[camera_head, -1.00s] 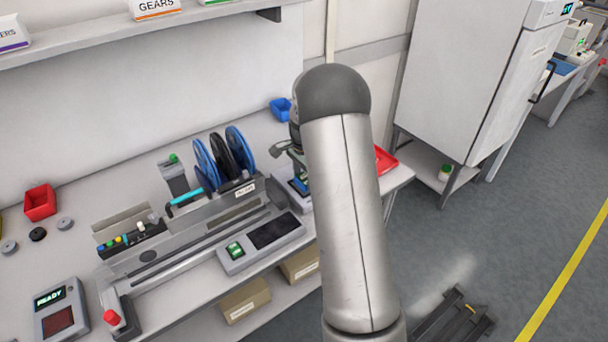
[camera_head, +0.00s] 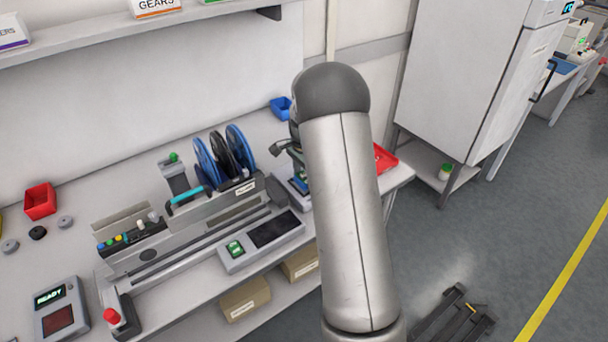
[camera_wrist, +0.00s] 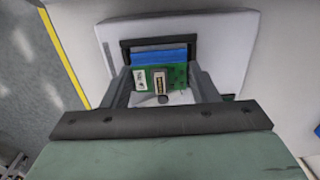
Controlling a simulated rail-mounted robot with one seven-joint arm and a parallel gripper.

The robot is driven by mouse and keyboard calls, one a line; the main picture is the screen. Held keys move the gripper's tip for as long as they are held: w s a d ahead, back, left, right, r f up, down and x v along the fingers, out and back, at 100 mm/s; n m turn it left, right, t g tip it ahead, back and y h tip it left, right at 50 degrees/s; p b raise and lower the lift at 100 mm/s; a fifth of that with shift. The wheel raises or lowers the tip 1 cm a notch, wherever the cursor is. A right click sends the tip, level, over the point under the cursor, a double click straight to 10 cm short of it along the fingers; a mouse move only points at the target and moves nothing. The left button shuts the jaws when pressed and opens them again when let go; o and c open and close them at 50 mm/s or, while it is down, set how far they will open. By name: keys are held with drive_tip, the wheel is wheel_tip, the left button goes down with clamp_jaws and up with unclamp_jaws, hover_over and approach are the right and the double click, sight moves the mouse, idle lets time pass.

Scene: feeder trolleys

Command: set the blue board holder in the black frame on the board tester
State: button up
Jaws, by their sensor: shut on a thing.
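The blue board holder (camera_wrist: 160,56) carries a green circuit board (camera_wrist: 178,76) and sits between the two fingers of my gripper (camera_wrist: 159,72), which is shut on it. The black frame (camera_wrist: 160,42) shows just beyond the holder in the wrist view, on the pale board tester (camera_wrist: 235,35). The frame's far edge and upper corners are visible; the fingers and the holder hide the rest. I cannot tell whether the holder is seated in the frame or just above it. In the head view my arm hides most of the gripper, holder and tester.
A red tray (camera_head: 384,158) lies on the bench right of my arm, and a blue bin (camera_head: 281,108) stands behind it. Blue and black reels (camera_head: 222,155) on a feeder stand to the left. A white cabinet (camera_head: 465,75) stands to the right.

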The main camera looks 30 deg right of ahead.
drive_tip(key=shift+f+b, duration=0.35)
drive_tip(key=shift+f, duration=0.05)
idle(0.5)
drive_tip(key=o, duration=1.1)
drive_tip(key=shift+r, duration=0.15)
wheel_tip(320, 180, up, 17)
drive_tip(key=shift+r+b, duration=0.15)
drive_tip(key=shift+b, duration=0.75)
